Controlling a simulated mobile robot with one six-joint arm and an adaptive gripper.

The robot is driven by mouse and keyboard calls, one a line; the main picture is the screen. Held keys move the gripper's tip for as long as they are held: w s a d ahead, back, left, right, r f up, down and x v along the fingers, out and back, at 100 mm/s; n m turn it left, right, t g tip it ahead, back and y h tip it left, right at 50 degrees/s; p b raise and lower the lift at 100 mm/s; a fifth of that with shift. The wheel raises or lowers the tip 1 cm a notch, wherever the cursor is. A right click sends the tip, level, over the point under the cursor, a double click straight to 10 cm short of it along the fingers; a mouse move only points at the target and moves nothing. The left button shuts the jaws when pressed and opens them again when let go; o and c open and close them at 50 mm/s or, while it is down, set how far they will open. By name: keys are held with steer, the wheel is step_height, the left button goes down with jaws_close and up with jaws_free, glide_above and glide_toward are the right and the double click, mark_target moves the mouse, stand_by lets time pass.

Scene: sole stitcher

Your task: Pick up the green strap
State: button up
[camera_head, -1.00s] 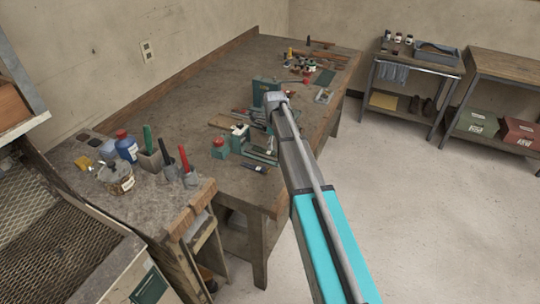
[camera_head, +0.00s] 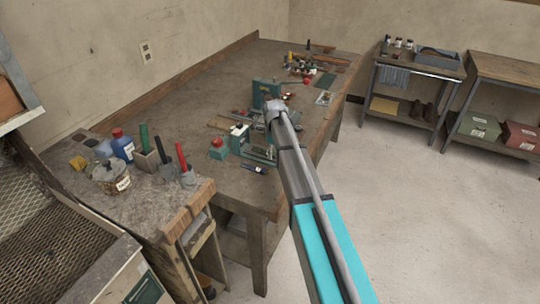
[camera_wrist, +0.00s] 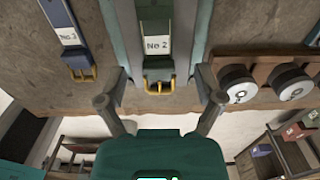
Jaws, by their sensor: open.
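A dark green strap (camera_wrist: 155,40) labelled "No 2" lies in the middle of the wrist view, with a brass buckle at its near end by the bench edge. My gripper (camera_wrist: 160,82) is open and empty, with one finger to each side of the buckle end. I cannot tell how high the fingers are above the bench. In the head view my arm hides the gripper and I cannot make out the green strap.
A blue strap (camera_wrist: 66,35) labelled "No 3" lies left of the green one. Green metal (camera_wrist: 196,25) flanks the green strap. Two white-faced rollers (camera_wrist: 238,85) on a wooden block sit close right. The workbench (camera_head: 190,105) holds scattered tools; floor (camera_head: 410,210) is clear to the right.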

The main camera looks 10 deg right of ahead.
mark_target(274, 152)
jaws_close()
stand_by(0.5)
steer(key=shift+r, duration=0.15)
step_height(274, 152, up, 3)
steer(key=p, duration=0.3)
steer(key=s+d+r+p, duration=0.1)
steer(key=s+r+p, duration=0.8)
steer(key=s, duration=0.5)
steer(key=shift+d+r+p, duration=0.2)
steer(key=shift+r+p, duration=0.15)
steer(key=shift+p, duration=0.15)
